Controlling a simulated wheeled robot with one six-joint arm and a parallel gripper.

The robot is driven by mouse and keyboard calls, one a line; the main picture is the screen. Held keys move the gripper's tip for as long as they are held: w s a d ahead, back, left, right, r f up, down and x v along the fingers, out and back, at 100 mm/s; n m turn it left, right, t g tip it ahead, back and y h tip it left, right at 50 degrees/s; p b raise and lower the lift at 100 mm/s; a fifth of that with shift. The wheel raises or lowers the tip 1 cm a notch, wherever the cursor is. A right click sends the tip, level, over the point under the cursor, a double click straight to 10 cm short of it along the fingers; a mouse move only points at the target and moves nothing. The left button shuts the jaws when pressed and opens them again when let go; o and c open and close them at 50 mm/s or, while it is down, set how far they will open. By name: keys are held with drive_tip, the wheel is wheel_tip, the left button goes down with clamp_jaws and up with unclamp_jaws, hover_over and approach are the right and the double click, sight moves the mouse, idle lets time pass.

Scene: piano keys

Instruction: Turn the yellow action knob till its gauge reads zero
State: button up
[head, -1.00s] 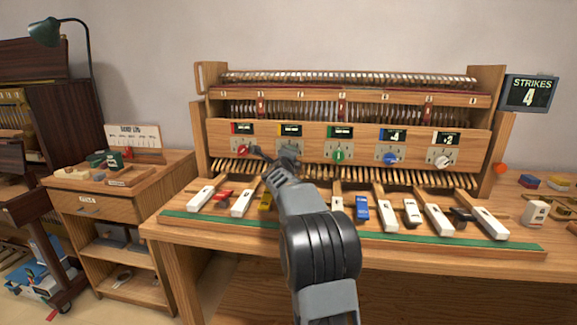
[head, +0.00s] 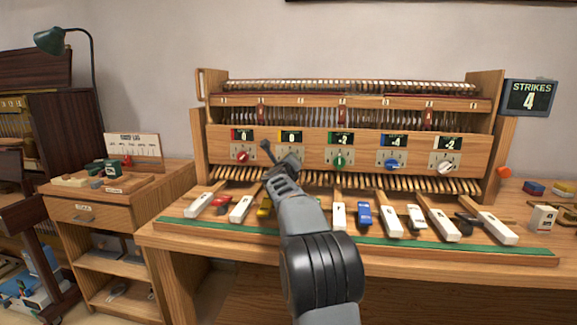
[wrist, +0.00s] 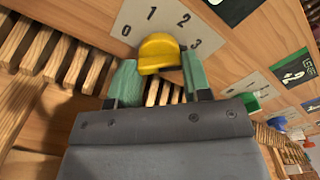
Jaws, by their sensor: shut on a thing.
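The yellow knob (wrist: 158,52) shows in the wrist view, on a pale plate marked 0, 1, 2, 3. My gripper (wrist: 159,66) has its green finger pads on either side of the knob and is shut on it. In the head view my gripper hides the yellow knob. The yellow gauge (head: 290,137) above it in the head view appears to read 0. In the wrist view the gauge's number is not visible.
The red knob (head: 243,157) is left of my gripper; the green knob (head: 340,161), blue knob (head: 393,165) and white knob (head: 445,167) are to the right. Key blocks (head: 338,215) lie below. The strikes sign (head: 531,97) reads 4.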

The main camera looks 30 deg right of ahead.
idle(0.3)
drive_tip(key=o, duration=0.9)
drive_tip(key=shift+s+a, duration=0.1)
drive_tip(key=v, duration=1.3)
drive_tip(key=shift+s+a, duration=0.25)
